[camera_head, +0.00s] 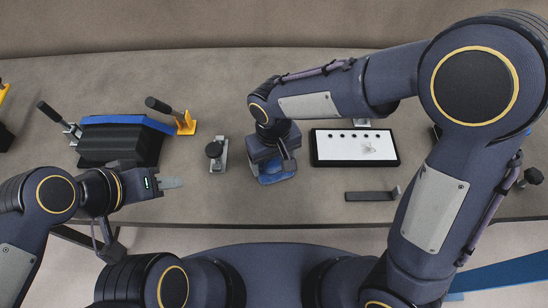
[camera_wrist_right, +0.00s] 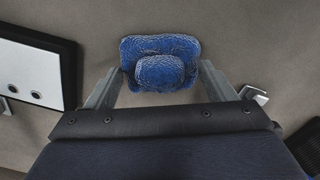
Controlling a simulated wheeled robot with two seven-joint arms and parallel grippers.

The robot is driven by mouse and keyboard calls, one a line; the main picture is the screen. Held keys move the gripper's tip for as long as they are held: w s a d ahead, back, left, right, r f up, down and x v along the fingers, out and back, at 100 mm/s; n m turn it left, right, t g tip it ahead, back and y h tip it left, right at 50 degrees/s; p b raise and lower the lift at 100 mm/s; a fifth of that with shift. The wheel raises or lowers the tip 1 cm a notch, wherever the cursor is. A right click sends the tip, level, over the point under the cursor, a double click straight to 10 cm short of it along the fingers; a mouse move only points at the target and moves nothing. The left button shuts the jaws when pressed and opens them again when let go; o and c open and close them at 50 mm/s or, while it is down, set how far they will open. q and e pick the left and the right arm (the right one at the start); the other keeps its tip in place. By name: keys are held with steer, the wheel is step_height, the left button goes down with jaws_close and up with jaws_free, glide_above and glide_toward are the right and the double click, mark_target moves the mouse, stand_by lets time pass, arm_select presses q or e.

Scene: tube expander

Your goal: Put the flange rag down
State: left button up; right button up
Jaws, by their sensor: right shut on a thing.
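The flange rag (camera_wrist_right: 160,60) is a crumpled blue cloth with a raised middle, between the two fingertips of my right gripper (camera_wrist_right: 160,78) in the right wrist view. My right gripper is shut on it. In the head view the rag (camera_head: 274,172) shows below my right gripper (camera_head: 270,162), over the middle of the table, partly hidden by the gripper. I cannot tell whether it touches the tabletop. My left gripper (camera_head: 172,183) is empty near the front left of the table; its fingers overlap in this view, so its opening is unclear.
A black-framed white panel (camera_head: 352,160) with several holes lies to the right, a dark bar (camera_head: 370,196) in front of it. A small clamp (camera_head: 217,153) stands left of the rag. A black and blue block (camera_head: 120,140) and a yellow clamp (camera_head: 184,122) are further left. Bare table lies around the rag.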

mark_target(274, 160)
steer(key=o, duration=0.9)
steer(key=shift+f, duration=0.15)
step_height(274, 160, up, 12)
steer(key=shift+r+p, duration=0.2)
steer(key=shift+p, duration=0.2)
steer(key=s+d+r+m+t+y, duration=0.1)
steer(key=s+d+r+m+y, duration=0.15)
steer(key=d, duration=0.95)
steer(key=s+d+f+m+t, duration=0.1)
steer(key=s+d, duration=0.1)
steer(key=s, duration=0.1)
steer(key=s+d+m+t+y, duration=0.1)
steer(key=s+d+t, duration=0.1)
steer(key=s+d, duration=0.1)
steer(key=s+d+f+m+t, duration=0.1)
steer(key=s+d+m, duration=0.1)
steer(key=s+d, duration=0.1)
steer(key=shift+s+d+f+t, duration=0.15)
steer(key=shift+d+f+t, duration=0.1)
steer(key=shift+f+t, duration=0.15)
steer(key=shift+r, duration=0.1)
